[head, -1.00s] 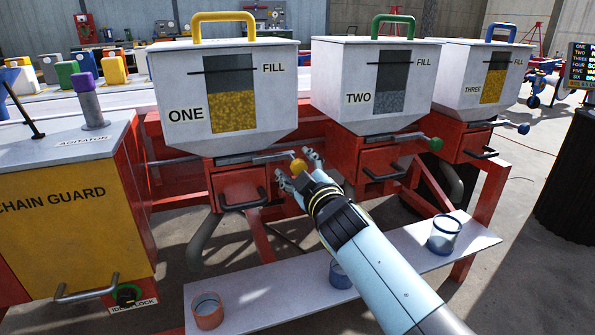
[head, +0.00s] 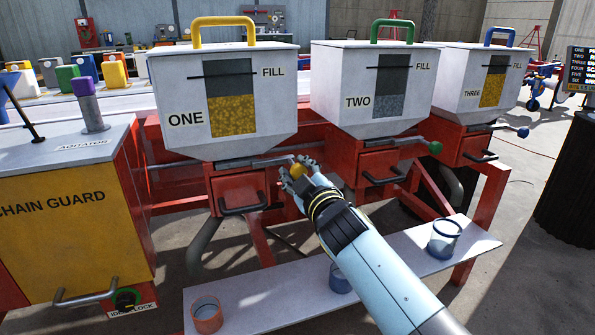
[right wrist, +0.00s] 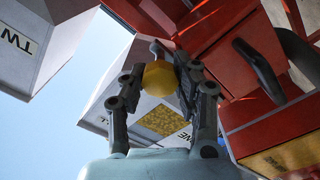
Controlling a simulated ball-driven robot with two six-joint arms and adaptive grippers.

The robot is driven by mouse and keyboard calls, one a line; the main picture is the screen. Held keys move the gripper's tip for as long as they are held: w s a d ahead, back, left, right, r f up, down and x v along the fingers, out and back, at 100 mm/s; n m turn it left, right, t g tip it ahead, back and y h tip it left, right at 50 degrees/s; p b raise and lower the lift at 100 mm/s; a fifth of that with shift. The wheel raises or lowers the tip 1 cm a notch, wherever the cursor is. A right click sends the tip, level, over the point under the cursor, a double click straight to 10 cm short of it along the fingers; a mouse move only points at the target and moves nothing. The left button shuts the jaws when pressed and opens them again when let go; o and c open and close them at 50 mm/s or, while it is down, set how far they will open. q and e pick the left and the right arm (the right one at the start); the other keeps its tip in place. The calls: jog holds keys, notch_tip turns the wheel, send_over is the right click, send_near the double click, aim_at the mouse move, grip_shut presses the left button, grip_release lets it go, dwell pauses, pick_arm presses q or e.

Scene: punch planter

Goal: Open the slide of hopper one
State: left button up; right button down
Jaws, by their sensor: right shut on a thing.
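Hopper one (head: 228,60) is a white box with a yellow handle, a fill window and the label ONE. Its slide has a grey rod (head: 268,161) under the hopper that ends in a yellow ball knob (head: 298,169). My right gripper (head: 297,172) is shut on the yellow knob. In the right wrist view, the yellow knob (right wrist: 159,82) sits between the two fingers of my right gripper (right wrist: 160,88). The rod sticks out to the right of the hopper. The fingers partly hide the knob. My left gripper is not in view.
Hopper two (head: 372,90), with a green knob (head: 435,147), and hopper three (head: 483,85), with a blue knob (head: 522,132), stand to the right. A red drawer with a black handle (head: 243,204) is below hopper one. A white shelf (head: 285,297) bears cups lower down.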

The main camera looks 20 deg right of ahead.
jog(key=s+p, duration=0.1)
jog(key=s, duration=0.3)
jog(key=shift+s, duration=0.6)
jog(key=shift+f, duration=0.15)
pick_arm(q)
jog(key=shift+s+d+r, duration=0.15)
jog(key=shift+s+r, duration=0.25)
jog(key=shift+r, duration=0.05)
pick_arm(e)
jog(key=c, duration=1.4)
grip_release()
jog(key=o, duration=0.5)
jog(key=shift+s, duration=0.15)
jog(key=shift+c, duration=0.2)
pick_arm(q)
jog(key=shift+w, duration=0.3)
